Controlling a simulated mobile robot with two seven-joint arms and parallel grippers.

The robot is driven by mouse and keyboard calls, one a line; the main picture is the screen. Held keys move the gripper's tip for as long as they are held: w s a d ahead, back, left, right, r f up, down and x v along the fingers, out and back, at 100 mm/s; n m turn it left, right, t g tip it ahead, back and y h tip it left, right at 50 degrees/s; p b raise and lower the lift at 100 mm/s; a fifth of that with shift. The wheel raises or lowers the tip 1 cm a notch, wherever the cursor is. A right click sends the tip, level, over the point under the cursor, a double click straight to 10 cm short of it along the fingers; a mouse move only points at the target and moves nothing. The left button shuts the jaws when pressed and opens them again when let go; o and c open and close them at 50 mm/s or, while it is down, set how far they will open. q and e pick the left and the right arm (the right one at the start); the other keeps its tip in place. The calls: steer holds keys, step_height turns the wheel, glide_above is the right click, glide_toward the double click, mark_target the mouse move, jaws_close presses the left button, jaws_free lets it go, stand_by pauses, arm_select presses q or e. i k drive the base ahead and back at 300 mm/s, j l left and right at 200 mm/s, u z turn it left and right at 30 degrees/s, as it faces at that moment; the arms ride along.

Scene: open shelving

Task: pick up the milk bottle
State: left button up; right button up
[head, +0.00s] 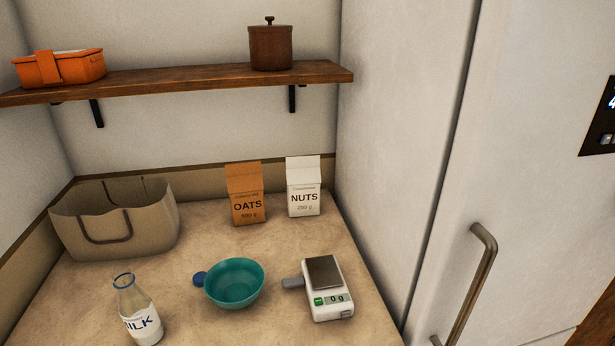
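The milk bottle (141,318) stands upright near the front left of the counter. It is clear glass with a blue rim at its open mouth, white contents and a label whose visible letters read "ILK". Its base is close to the bottom edge of the head view. Neither of my grippers shows in the head view, so I cannot see whether they are open or shut.
On the counter (190,320) are a teal bowl (235,284), a small blue round item (200,279), a scale (328,290), a beige bag (150,231), an oats carton (245,195) and a nuts carton (303,188). A wooden shelf (180,82) hangs above. A tall white cabinet (400,150) bounds the right.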

mark_target(137, 309)
steer(key=l+u, duration=0.1)
steer(key=u, duration=1.4)
steer(key=k+j, duration=0.05)
steer(key=j, duration=0.05)
